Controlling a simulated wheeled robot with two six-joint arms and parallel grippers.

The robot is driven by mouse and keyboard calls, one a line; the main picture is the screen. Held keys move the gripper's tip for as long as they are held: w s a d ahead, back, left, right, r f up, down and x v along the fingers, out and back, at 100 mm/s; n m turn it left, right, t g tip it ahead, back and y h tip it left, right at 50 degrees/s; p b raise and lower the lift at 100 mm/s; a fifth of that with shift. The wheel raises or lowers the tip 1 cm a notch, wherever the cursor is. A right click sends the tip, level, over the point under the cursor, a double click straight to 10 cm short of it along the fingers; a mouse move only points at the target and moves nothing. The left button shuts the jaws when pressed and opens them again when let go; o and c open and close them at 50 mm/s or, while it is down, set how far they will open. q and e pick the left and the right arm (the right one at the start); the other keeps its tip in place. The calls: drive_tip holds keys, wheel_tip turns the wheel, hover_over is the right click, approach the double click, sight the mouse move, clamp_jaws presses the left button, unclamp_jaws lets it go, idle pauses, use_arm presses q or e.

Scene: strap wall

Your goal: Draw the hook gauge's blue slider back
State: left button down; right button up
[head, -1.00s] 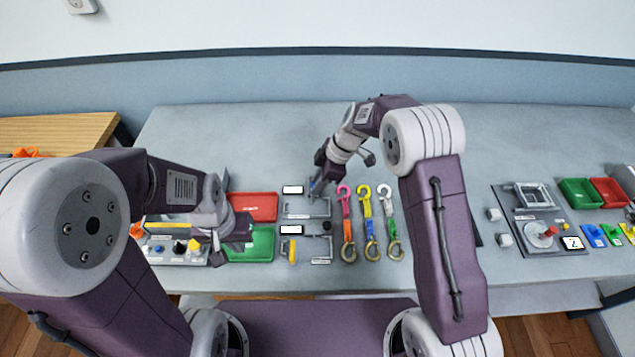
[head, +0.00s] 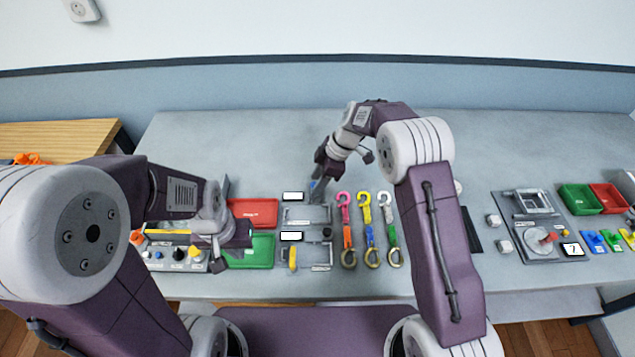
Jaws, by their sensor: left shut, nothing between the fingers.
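The hook gauge appears to be the grey fixture (head: 294,216) left of the hooked straps. A small blue part (head: 313,184), likely its slider, shows at its upper right, close to my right gripper. My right gripper (head: 316,193) points down at this blue part; its fingers are too small and dark to tell whether they are open or shut, or whether they touch it. My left gripper (head: 238,236) is shut and empty, over the green tray's left side. A second grey fixture (head: 318,258) with a yellow handle (head: 292,258) lies nearer.
Pink, yellow and green-white hooked straps (head: 365,230) lie just right of the fixtures. A red tray (head: 262,212) and a green tray (head: 262,250) are on the left. A button panel (head: 165,254) is further left. The table's back is clear.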

use_arm(q)
drive_tip(key=shift+f, duration=0.2)
use_arm(e)
drive_tip(key=v, duration=0.9)
